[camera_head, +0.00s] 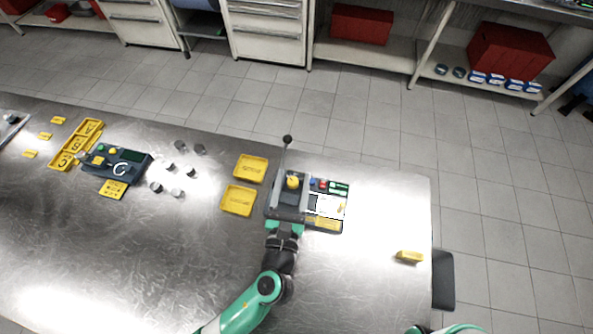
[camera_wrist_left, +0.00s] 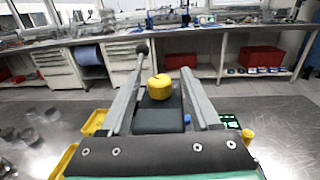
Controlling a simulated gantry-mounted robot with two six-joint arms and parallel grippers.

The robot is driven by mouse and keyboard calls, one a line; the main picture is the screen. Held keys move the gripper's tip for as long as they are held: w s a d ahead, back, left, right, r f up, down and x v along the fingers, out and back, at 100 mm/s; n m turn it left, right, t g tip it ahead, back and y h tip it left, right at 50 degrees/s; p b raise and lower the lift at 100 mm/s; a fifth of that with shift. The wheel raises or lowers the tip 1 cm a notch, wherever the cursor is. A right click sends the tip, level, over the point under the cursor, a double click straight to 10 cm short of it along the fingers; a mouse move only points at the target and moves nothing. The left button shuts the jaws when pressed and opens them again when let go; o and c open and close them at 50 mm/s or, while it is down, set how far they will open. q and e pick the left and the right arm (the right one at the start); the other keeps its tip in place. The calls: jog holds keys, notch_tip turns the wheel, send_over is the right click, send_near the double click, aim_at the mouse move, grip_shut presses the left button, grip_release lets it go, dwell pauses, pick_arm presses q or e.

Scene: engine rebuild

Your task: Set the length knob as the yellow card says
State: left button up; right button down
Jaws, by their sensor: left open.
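A yellow knob (camera_head: 292,182) sits between the bars and also shows in the left wrist view (camera_wrist_left: 160,87). A lever with a black ball (camera_head: 287,139) rises behind. Beside it is a panel with small coloured buttons and a white face (camera_head: 325,205), and a yellow card (camera_head: 322,223) at its front; its writing is too small to read. My left gripper (camera_head: 285,228) is open and empty at the machine's front edge. My right gripper is out of view.
Two yellow trays (camera_head: 238,200) lie left of the machine. Farther left are several grey cylinders (camera_head: 176,192), a dark device with a dial (camera_head: 119,168), another yellow card (camera_head: 113,190) and a yellow divided tray (camera_head: 66,160). A yellow block (camera_head: 409,257) lies near the right edge.

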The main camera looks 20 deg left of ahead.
pick_arm(q)
jog(key=shift+w, duration=0.1)
jog(key=shift+c, duration=0.8)
grip_shut()
